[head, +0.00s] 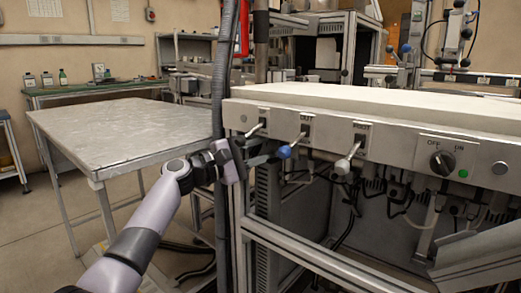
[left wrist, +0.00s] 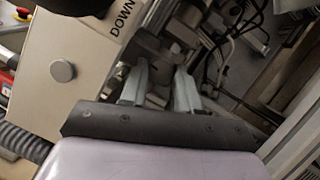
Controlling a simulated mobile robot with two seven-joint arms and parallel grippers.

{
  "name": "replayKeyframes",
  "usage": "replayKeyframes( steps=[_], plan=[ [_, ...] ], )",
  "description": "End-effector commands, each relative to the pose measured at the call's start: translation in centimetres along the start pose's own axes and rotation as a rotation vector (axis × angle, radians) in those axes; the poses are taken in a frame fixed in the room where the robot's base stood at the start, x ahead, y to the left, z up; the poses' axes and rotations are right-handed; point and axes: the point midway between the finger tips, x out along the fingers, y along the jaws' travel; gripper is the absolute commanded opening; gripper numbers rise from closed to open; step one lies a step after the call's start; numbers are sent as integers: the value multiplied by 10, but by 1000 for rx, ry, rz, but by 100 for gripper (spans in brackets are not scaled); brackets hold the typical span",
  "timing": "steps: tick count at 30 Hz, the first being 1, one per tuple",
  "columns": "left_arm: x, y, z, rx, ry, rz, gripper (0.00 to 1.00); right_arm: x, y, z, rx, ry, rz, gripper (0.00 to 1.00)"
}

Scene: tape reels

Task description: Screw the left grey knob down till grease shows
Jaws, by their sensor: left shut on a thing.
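My left gripper (head: 268,160) is at the left end of the machine's front panel, just below the left lever (head: 255,129) and beside the blue ball (head: 284,152) of the middle lever. In the left wrist view its two pale fingers (left wrist: 160,86) are closed around a small greyish part, which I take for the left grey knob. The fingers hide most of it in the head view. I cannot make out any grease. My right gripper is in neither view.
The panel has a third lever with a pale ball (head: 342,167) and a black OFF/ON switch (head: 442,161). Cables and metal frame parts crowd the space below the panel. A bare metal table (head: 125,125) stands at the left. A DOWN label (left wrist: 123,16) shows in the left wrist view.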

Motion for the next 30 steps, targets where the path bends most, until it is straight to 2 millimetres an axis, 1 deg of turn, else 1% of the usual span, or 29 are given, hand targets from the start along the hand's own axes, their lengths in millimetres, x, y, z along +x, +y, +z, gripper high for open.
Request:
replayKeyframes(
  steps=[11,15,22,30],
  plan=[
    [0,4,0,250,1,-105,1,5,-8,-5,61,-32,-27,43],
    [0,4,0,315,2,-133,1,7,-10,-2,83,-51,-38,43],
    [0,4,0,376,2,-158,1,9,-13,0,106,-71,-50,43],
    [-1,4,-1,389,3,-162,1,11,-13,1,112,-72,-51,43]
  ],
)
